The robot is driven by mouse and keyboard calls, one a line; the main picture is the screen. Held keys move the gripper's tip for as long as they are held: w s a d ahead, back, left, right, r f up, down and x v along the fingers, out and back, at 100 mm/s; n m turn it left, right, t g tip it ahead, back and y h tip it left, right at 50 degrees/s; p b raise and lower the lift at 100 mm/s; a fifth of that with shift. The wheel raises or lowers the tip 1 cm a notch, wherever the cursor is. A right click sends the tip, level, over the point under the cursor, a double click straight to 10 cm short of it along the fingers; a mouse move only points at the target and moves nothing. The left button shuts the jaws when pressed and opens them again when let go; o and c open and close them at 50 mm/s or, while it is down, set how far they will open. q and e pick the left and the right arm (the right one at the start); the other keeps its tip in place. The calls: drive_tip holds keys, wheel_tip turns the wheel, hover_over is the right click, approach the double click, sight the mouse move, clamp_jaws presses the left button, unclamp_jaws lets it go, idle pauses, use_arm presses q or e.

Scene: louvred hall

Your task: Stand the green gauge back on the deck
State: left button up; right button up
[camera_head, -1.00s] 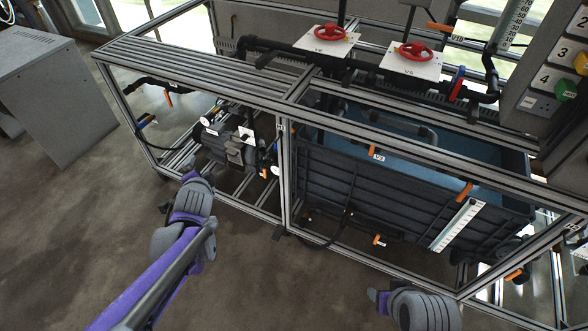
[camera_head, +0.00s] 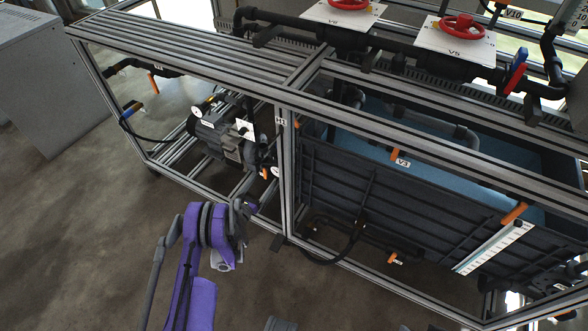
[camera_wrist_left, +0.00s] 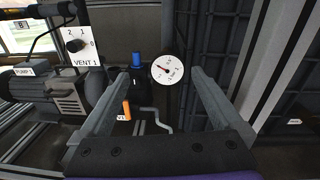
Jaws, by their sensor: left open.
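No green gauge can be made out in either view now. A round white dial with a red needle (camera_wrist_left: 168,69) faces me in the left wrist view, between and beyond my finger tips. A small white dial also shows in the head view (camera_head: 276,171), by the frame's middle post. My left gripper (camera_wrist_left: 163,78) is open, with nothing seen held between its fingers; in the head view it (camera_head: 247,207) is small and partly hidden by its arm, in front of the frame's lower left bay. The slatted deck (camera_head: 190,52) on top of the frame looks bare.
A grey pump (camera_head: 222,135) sits in the left bay. A dark ribbed tank (camera_head: 350,185) fills the right bay. Red handwheels (camera_head: 463,27) and black pipes run along the back. A grey cabinet (camera_head: 45,80) stands at left. The floor in front is open.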

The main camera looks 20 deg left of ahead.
sight(277, 172)
use_arm(q)
drive_tip(key=shift+m+h, duration=0.3)
drive_tip(key=shift+m, duration=0.5)
drive_tip(key=w+f, duration=0.1)
drive_tip(key=w+d, duration=0.1)
drive_tip(key=w, duration=0.1)
drive_tip(key=w+f, duration=0.1)
drive_tip(key=w, duration=0.1)
drive_tip(key=shift+w+d+f, duration=0.15)
drive_tip(key=shift+d+f, duration=0.05)
drive_tip(key=shift+f, duration=0.1)
drive_tip(key=w+b, duration=0.1)
drive_tip(key=w, duration=0.2)
drive_tip(key=shift+d+f+b, duration=0.15)
drive_tip(key=shift+b, duration=0.2)
drive_tip(key=shift+w, duration=0.7)
drive_tip(key=shift+b, duration=0.35)
